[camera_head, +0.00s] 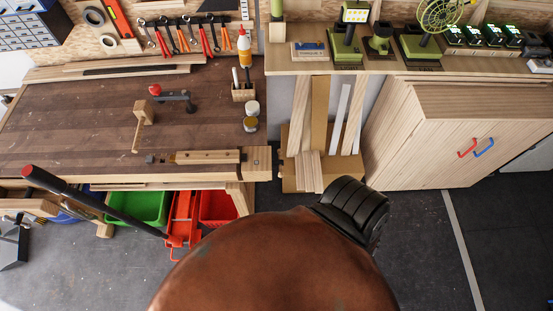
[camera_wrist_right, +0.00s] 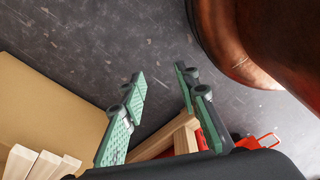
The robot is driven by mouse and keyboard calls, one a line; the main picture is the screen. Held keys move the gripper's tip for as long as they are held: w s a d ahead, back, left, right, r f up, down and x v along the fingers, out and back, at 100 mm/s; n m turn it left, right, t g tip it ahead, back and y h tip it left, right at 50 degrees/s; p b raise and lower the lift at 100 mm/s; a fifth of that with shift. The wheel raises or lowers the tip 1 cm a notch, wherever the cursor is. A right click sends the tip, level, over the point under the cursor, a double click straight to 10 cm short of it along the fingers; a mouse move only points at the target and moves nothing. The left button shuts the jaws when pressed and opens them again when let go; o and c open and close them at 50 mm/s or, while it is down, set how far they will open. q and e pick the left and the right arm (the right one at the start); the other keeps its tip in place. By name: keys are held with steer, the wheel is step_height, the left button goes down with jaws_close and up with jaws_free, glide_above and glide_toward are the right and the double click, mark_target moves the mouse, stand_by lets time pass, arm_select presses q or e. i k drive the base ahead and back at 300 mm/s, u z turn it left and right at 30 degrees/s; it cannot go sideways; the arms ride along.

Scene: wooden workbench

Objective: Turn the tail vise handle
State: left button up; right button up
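In the head view, the bench's right front corner has a pale wooden end block (camera_head: 257,161), which looks like the tail vise. I cannot make out its handle in either view. In the right wrist view my right gripper (camera_wrist_right: 164,108) is open and empty, its green textured pads spread apart. Pale wooden beams (camera_wrist_right: 172,142) show beyond and between the pads, perhaps the bench's leg; I cannot tell how far off they are. In the head view my large copper-brown arm part covers the bottom middle and hides the right gripper. My left gripper is in neither view.
A red jack (camera_head: 183,215) and a green bin (camera_head: 138,207) are below. Open floor (camera_head: 425,240) lies right.

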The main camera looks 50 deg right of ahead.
mark_target(280, 162)
steer(key=i, duration=0.35)
steer(key=z, duration=2.15)
